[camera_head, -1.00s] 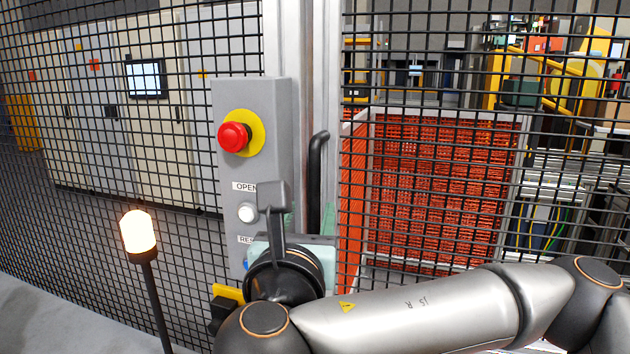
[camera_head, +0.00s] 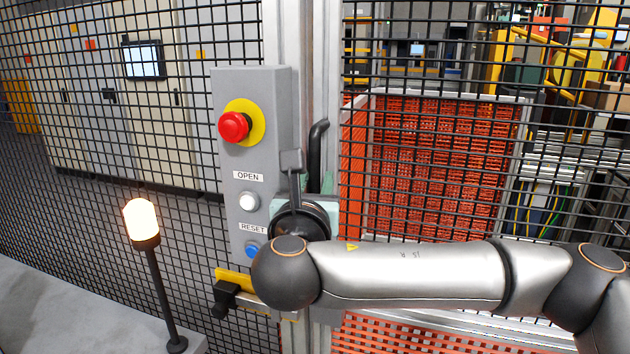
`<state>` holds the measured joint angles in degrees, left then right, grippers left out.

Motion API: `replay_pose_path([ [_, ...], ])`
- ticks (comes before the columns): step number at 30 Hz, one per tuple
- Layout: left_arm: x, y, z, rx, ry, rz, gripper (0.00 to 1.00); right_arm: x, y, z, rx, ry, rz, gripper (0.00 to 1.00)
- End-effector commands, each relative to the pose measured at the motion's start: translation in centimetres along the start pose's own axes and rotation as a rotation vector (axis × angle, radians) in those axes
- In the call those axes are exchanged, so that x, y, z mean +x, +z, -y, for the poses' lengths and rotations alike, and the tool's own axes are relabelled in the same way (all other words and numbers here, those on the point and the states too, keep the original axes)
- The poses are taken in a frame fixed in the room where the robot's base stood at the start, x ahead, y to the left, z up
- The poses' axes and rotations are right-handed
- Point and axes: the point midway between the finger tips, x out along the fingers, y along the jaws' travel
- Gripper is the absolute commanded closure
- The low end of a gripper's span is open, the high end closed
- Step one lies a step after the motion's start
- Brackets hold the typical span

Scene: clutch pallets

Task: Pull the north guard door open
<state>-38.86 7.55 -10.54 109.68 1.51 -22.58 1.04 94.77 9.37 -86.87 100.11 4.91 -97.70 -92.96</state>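The guard door is a black mesh panel (camera_head: 440,150) in a grey frame, right of the grey post, and it looks closed. Its black bar handle (camera_head: 317,150) stands upright on the frame; its lower part is hidden behind my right gripper. My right gripper (camera_head: 297,168) is at the handle's lower left, its wrist covering much of it. One dark finger shows close to the handle; I cannot tell whether it touches, or whether the fingers are open or shut. My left gripper is out of view.
A grey control box (camera_head: 225,150) left of the handle carries a red stop button (camera_head: 234,126), a white OPEN button (camera_head: 248,201) and a blue RESET button (camera_head: 252,248). A yellow latch piece (camera_head: 234,280) is below. A lit lamp (camera_head: 141,221) stands left. Orange crates (camera_head: 440,180) are behind the mesh.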

Motion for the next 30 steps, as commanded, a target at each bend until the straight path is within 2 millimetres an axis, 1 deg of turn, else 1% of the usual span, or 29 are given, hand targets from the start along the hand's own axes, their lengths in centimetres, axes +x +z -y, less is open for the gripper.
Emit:
replay_pose_path([
  [1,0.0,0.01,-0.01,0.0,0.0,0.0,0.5,-0.01,0.02,0.0,0.0,0.0,0.0,0.73],
  [6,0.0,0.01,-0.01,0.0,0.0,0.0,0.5,-0.02,0.03,-0.01,0.0,0.0,0.0,0.92],
  [8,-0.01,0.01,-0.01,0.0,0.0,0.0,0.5,-0.02,0.04,-0.01,0.0,0.0,0.0,0.98],
  [9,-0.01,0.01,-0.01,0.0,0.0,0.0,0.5,-0.03,0.04,-0.01,0.0,0.0,0.0,1.0],
  [30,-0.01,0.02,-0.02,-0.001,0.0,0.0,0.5,-0.03,0.06,-0.01,0.0,0.0,0.001,1.0],
])
